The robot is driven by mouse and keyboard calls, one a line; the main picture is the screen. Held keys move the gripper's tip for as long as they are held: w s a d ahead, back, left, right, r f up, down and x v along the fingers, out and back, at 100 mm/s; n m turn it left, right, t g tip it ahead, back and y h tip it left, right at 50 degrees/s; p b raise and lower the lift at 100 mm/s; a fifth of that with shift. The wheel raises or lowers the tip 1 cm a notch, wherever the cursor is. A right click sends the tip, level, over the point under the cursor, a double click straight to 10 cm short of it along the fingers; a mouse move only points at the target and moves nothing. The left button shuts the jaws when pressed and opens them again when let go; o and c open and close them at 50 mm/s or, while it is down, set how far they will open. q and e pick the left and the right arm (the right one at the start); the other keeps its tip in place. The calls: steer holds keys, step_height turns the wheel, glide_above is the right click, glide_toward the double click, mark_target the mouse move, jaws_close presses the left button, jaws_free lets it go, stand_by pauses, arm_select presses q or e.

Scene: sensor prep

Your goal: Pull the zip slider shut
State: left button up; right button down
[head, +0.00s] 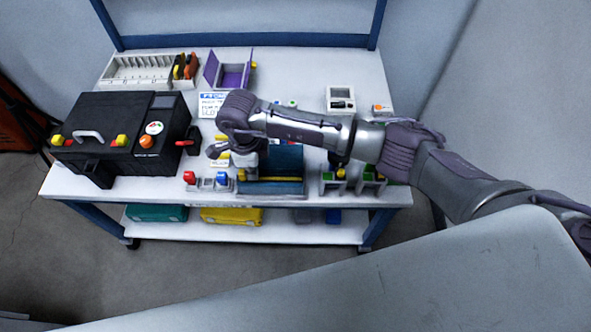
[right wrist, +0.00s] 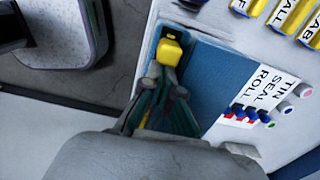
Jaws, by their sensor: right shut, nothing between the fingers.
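A blue pouch (head: 286,158) lies near the front of the bench in the head view. It fills the middle of the right wrist view (right wrist: 208,72), with a dark strip along its left edge. A yellow block (right wrist: 170,50), which looks like the zip slider, sits on that strip. My right gripper (right wrist: 170,80) is shut and empty, its fingertips close against the near side of the yellow block. I cannot tell whether they touch. In the head view my own arm hides most of the pouch's left side and the slider. My left gripper is not in view.
A black machine (head: 108,135) stands on the left of the bench. A small holder with red and blue parts (head: 208,182) and green bins (head: 352,182) flank the pouch along the front. A purple box (head: 230,75) and a white rack (head: 140,72) stand behind.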

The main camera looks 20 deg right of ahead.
steer(key=shift+d, duration=0.25)
steer(key=shift+r+p, duration=1)
steer(key=shift+r, duration=0.5)
step_height(320, 180, up, 4)
steer(key=shift+r+p, duration=0.1)
steer(key=shift+p, duration=1.05)
steer(key=shift+a, duration=0.1)
